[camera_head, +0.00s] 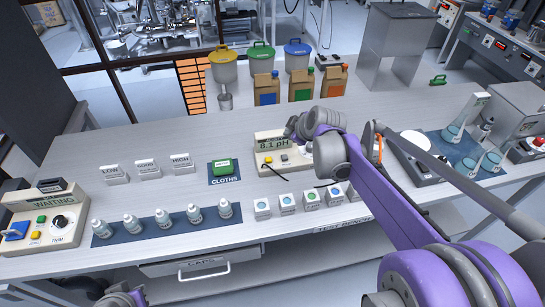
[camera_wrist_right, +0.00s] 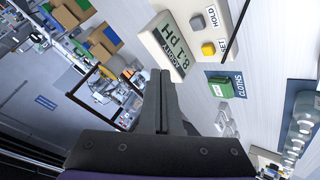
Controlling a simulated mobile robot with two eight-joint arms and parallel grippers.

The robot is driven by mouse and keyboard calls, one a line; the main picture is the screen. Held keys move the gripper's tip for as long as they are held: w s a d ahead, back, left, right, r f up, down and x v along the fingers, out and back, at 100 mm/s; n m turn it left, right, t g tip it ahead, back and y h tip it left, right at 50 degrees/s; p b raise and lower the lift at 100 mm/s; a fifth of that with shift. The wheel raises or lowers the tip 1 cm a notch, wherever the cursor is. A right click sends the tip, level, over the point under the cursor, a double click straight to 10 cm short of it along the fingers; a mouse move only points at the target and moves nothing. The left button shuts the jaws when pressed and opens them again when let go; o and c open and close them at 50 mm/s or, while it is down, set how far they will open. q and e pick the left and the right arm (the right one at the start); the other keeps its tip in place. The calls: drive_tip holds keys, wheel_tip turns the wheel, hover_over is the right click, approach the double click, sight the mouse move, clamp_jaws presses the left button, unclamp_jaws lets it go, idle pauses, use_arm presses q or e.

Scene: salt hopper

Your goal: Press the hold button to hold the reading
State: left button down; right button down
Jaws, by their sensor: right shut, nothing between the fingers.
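The acidity meter (camera_head: 268,144) stands on the bench and its display reads 8.1 pH. On its front are a yellow button (camera_head: 267,159) and a grey button (camera_head: 284,157). In the right wrist view the grey button (camera_wrist_right: 197,23) is beside the label HOLD and the yellow button (camera_wrist_right: 208,48) beside SET. My right gripper (camera_head: 292,130) is shut and empty, near the meter's upper right; its fingertips (camera_wrist_right: 160,72) appear apart from the buttons in the wrist view. My left gripper (camera_head: 132,298) shows only partly at the bottom edge; its jaws are unclear.
Several bottles (camera_head: 163,216) stand on a dark mat at front left, and several small boxes (camera_head: 287,201) at front centre. Paper bags (camera_head: 301,86) stand behind the meter. A WAITING device (camera_head: 40,222) is far left.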

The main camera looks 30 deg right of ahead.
sight(287, 158)
use_arm(q)
drive_tip(key=shift+w+a, duration=0.15)
drive_tip(key=shift+a, duration=0.2)
use_arm(e)
drive_tip(key=shift+w, duration=0.45)
use_arm(q)
drive_tip(key=shift+d, duration=0.1)
use_arm(e)
drive_tip(key=shift+d, duration=0.15)
use_arm(q)
drive_tip(key=shift+f, duration=0.1)
use_arm(e)
drive_tip(key=shift+f, duration=0.15)
